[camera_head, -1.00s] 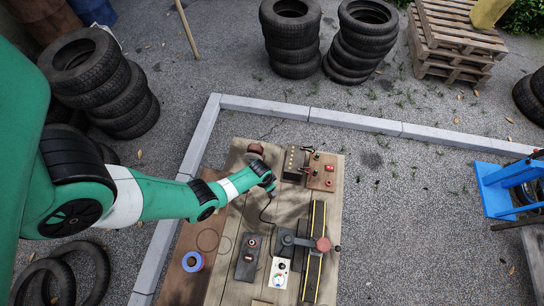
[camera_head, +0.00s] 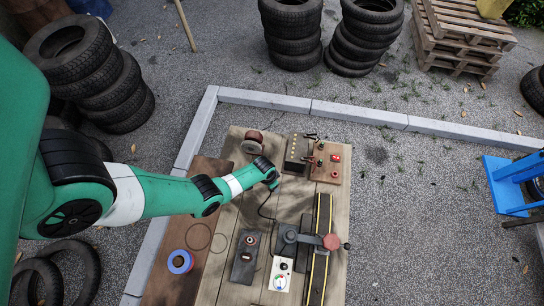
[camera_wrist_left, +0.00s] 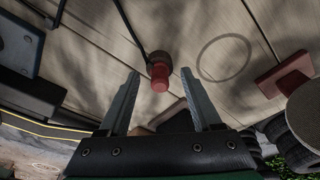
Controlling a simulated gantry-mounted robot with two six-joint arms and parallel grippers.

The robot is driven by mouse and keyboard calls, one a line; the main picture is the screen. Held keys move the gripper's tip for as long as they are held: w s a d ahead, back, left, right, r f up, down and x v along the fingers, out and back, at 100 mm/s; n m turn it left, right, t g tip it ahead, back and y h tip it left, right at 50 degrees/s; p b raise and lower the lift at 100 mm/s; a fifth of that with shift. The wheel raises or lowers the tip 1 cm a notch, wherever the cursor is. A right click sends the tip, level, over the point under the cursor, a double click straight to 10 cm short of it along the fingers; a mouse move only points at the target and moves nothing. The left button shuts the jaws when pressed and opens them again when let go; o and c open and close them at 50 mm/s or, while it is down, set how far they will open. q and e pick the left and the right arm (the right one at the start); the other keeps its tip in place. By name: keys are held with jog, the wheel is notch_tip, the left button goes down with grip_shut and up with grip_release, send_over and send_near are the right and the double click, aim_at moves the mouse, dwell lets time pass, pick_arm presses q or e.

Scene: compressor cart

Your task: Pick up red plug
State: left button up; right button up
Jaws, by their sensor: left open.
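The red plug (camera_wrist_left: 160,77) shows in the left wrist view with a dark collar and a black cable running up from it. My left gripper (camera_wrist_left: 160,72) is open, with one finger on each side of the plug in the picture. I cannot tell whether the plug is level with the fingertips or beyond them. In the head view my left gripper (camera_head: 272,182) is over the wooden cart top (camera_head: 232,205); the plug is hidden there, and the black cable (camera_head: 261,212) curves out below the gripper. My right gripper is not in view.
A lever with a red knob (camera_head: 331,242), a yellow-striped black rail (camera_head: 318,270) and a gauge plate (camera_head: 281,274) stand near the front. A drawn circle (camera_head: 199,236) marks bare wood.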

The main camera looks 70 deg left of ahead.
pick_arm(q)
jog(key=shift+r, duration=0.1)
grip_shut()
dwell(0.3)
